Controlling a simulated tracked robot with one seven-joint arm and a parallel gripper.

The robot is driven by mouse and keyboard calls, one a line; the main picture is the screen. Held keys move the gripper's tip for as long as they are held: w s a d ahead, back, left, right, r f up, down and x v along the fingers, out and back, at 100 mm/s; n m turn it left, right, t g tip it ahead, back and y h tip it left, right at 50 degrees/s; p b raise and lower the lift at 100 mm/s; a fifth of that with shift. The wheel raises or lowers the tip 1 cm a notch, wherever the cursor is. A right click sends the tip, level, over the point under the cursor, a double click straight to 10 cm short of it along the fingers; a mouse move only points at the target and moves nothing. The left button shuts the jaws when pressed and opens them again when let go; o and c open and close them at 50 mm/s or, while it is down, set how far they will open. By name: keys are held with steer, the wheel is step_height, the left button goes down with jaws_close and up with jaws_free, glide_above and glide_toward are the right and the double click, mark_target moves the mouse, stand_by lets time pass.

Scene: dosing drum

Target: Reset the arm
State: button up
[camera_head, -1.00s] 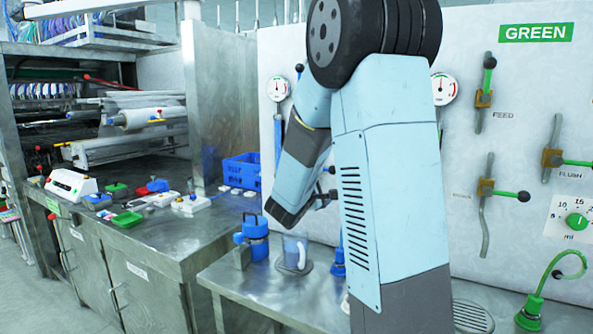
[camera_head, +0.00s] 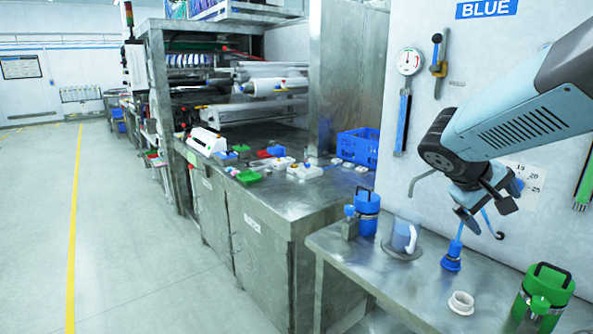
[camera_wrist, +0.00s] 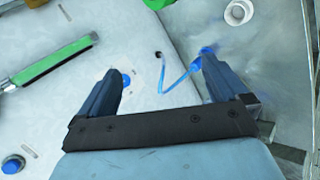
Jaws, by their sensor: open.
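My gripper (camera_head: 482,222) is in the right part of the head view, above the metal bench and in front of the white panel. Its two fingers are apart with nothing between them. In the wrist view my gripper (camera_wrist: 160,88) also shows open, its fingers spread over the panel. A blue nozzle with a thin blue hose (camera_head: 452,258) stands on the bench just below my gripper in the head view. The blue hose (camera_wrist: 178,82) shows beyond and between the fingers in the wrist view; whether it touches a finger I cannot tell.
On the bench (camera_head: 345,250) stand a blue canister (camera_head: 367,212), a clear jug (camera_head: 404,236), a white ring-shaped piece (camera_head: 461,303) and a green canister (camera_head: 540,300). The panel has a gauge (camera_head: 409,62) and a BLUE sign (camera_head: 486,9). The floor at left is clear.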

steer(key=s+a+m+t+y, duration=0.1)
steer(key=s+a+y, duration=0.3)
steer(key=a, duration=0.3)
steer(key=s+a+r+m+t+y, duration=0.1)
steer(key=s+a+y, duration=0.3)
steer(key=a, duration=0.4)
steer(key=shift+s+t+y, duration=0.4)
steer(key=shift+s, duration=0.2)
